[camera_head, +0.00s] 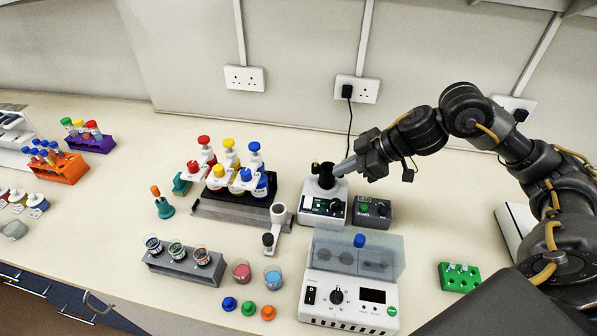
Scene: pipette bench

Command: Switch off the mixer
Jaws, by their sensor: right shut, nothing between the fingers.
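The mixer (322,208) is a small white box with a black cup on top and a dark control panel on its front. It stands on the bench right of centre. My right gripper (343,168) comes in from the right, shut and empty. Its tips are at the right of the black cup, level with its upper part; I cannot tell whether they touch it. My left gripper is not in view.
A white device with a clear lid (352,292) stands in front of the mixer. A pipette stand (279,226) and a rack of coloured bottles (235,208) are to the left. A green rack (459,277) lies right. A black cable runs up to a wall socket (357,89).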

